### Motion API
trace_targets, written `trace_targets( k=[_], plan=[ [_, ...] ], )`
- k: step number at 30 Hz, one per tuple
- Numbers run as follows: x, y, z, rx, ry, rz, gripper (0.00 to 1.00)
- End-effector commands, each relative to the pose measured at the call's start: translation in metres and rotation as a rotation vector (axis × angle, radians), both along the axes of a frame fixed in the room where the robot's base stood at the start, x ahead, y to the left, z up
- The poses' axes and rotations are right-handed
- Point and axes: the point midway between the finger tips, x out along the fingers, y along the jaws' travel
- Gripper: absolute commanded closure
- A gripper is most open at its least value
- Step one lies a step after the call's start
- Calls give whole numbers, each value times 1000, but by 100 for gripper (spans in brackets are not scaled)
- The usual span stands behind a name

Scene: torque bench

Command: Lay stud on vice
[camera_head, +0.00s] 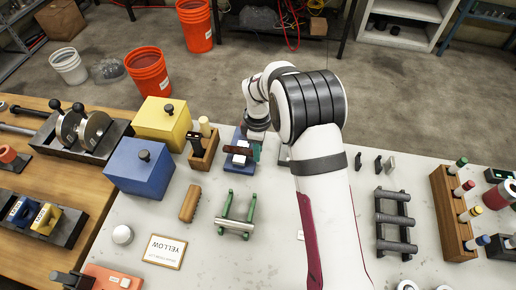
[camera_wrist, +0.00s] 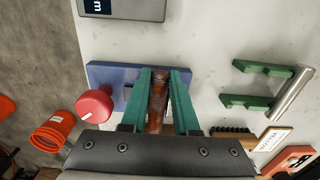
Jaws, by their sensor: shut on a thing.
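The stud is a rusty brown rod (camera_wrist: 158,103) between the green fingers of my gripper (camera_wrist: 159,78) in the wrist view. My gripper is shut on it. In the head view the stud (camera_head: 236,149) lies roughly level, over the blue vice with pale jaws (camera_head: 240,160). A green finger of my gripper (camera_head: 256,152) shows at the stud's right end. The vice's blue base (camera_wrist: 106,76) spreads behind the fingers in the wrist view. The fingers hide much of the vice, and I cannot tell whether the stud touches it.
A wooden tool holder (camera_head: 203,150) stands close left of the vice. A green rack with a silver cylinder (camera_head: 235,228) is in front. Blue (camera_head: 138,170) and yellow (camera_head: 160,123) boxes stand farther left. A red round-ended thing (camera_wrist: 94,106) is beside my fingers.

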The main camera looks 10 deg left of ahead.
Motion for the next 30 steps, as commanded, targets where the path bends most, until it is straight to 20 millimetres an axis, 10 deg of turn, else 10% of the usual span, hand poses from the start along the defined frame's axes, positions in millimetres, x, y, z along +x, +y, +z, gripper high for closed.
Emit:
trace_targets(
  k=[8,9,15,25,30],
  plan=[
    [0,0,0,0,-1,0,100],
    [0,0,0,0,-1,0,70],
    [0,0,0,0,0,0,37],
    [0,0,6,0,-2,0,37],
    [1,1,46,3,-6,0,37]
  ],
)
